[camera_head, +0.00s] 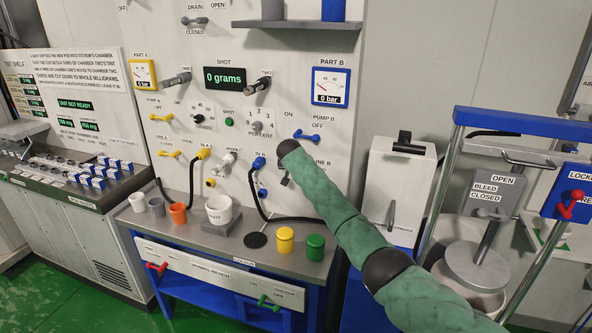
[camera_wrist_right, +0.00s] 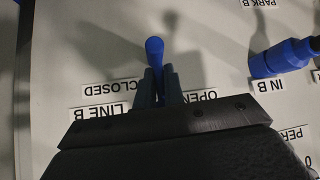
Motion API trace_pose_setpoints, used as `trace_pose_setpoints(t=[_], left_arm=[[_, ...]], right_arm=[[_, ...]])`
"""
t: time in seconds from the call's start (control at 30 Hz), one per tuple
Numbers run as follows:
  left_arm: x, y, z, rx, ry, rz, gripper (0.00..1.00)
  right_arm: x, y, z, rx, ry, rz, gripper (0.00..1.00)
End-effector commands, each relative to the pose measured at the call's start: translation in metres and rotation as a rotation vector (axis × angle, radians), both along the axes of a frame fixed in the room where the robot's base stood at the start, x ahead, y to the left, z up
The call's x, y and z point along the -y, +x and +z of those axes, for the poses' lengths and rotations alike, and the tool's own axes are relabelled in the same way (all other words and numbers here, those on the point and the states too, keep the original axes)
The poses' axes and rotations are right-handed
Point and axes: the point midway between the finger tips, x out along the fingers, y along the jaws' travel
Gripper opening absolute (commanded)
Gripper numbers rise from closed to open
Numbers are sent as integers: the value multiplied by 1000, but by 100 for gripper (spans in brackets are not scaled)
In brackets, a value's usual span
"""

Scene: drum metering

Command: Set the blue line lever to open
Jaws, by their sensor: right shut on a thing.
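In the right wrist view, the blue line lever (camera_wrist_right: 155,48) sticks up between the two fingers of my right gripper (camera_wrist_right: 158,88). The fingers are shut on it. The view is upside down. The LINE B label (camera_wrist_right: 104,112) lies below the lever, with CLOSED (camera_wrist_right: 112,88) to the left and OPEN (camera_wrist_right: 198,96) partly covered to the right. The lever stands between the two words; its exact setting is hard to tell. In the head view, my right gripper (camera_head: 285,181) is at the panel and mostly hides the lever. My left gripper is not in view.
A blue IN B fitting (camera_wrist_right: 278,60) sits close beside the lever, with a black hose. The blue PUMP B lever (camera_head: 306,135) is just above. A bench (camera_head: 190,232) below holds cups, a white pot (camera_head: 220,209), and yellow (camera_head: 285,240) and green (camera_head: 315,247) containers.

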Motion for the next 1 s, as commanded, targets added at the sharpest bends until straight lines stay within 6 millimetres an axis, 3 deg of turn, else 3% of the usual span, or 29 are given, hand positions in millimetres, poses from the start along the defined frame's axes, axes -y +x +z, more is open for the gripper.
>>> trace_pose_setpoints(t=[0.03,0.2,0.23,0.3,0.33,0.77,1.0], left_arm=[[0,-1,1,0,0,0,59],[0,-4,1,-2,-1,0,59],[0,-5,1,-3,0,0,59],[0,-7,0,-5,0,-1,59],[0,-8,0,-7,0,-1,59],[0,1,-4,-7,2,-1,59],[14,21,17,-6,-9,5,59]], right_arm=[[5,6,16,21,-1,-2,0],[5,6,16,21,0,-3,0],[5,6,16,21,0,-2,16],[5,6,16,21,0,-2,30],[4,6,16,21,0,-2,32],[0,-3,12,11,2,0,32],[-2,-23,34,13,3,0,32]])
